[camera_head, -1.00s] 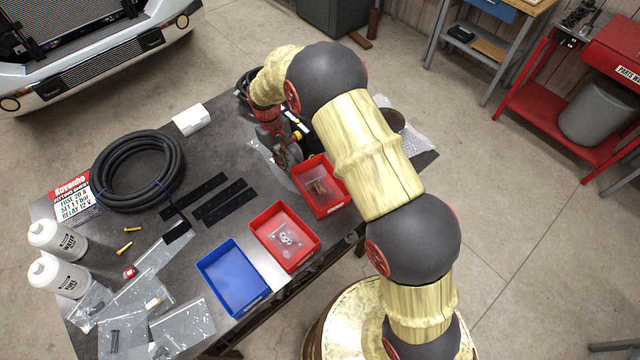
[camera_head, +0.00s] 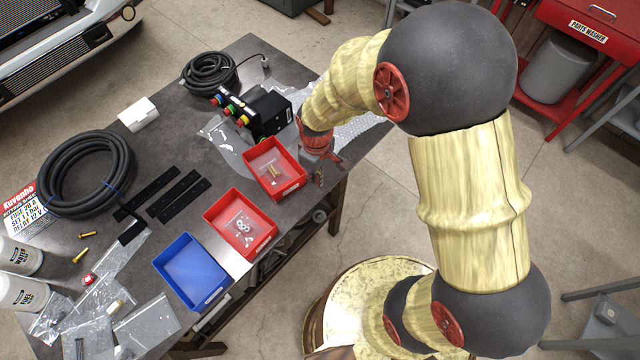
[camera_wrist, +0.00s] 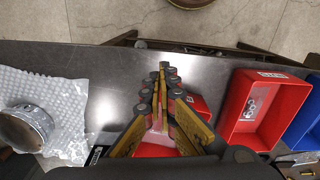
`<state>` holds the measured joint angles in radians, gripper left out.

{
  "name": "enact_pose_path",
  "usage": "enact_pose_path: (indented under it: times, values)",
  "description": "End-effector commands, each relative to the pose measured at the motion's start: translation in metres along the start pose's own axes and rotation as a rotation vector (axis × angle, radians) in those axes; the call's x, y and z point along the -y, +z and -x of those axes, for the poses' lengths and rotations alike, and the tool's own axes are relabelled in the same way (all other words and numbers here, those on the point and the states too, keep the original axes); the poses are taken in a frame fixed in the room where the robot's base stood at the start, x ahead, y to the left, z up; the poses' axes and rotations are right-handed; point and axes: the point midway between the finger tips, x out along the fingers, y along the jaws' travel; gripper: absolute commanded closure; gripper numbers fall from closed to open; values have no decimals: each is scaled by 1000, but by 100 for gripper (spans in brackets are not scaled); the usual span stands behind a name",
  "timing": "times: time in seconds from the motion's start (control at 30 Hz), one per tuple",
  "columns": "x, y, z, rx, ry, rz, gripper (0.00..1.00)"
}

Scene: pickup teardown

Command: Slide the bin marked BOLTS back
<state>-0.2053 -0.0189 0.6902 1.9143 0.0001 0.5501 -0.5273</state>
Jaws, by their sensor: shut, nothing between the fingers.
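A red bin (camera_head: 290,188) with a few brass-coloured bolts in it stands near the table's front edge, at the right end of a row of three bins. Its front label is too small to read. My gripper (camera_head: 319,180) points down just right of this bin, by the table's edge, with its fingers together and empty. Whether it touches the bin cannot be told. In the wrist view my gripper (camera_wrist: 162,80) covers most of the bin, and only red parts of it (camera_wrist: 201,104) show around the fingers.
A second red bin (camera_head: 262,243) with washers or nuts and a blue bin (camera_head: 190,272) stand to the left. Behind the bolt bin is a black box with coloured buttons (camera_head: 268,112). Bubble wrap (camera_wrist: 70,95) and a round metal part (camera_wrist: 25,128) lie on the other side.

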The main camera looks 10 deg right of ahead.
Motion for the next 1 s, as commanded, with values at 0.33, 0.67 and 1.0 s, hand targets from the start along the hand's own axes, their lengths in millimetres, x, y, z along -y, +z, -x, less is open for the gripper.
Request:
enact_pose_path:
  times: [0.33, 0.67, 1.0]
  values:
    - [2, 3, -54, 9, -5, 2, 100]
    - [1, -14, -99, 3, -2, 4, 100]
    - [1, -38, -99, 5, -3, 2, 100]
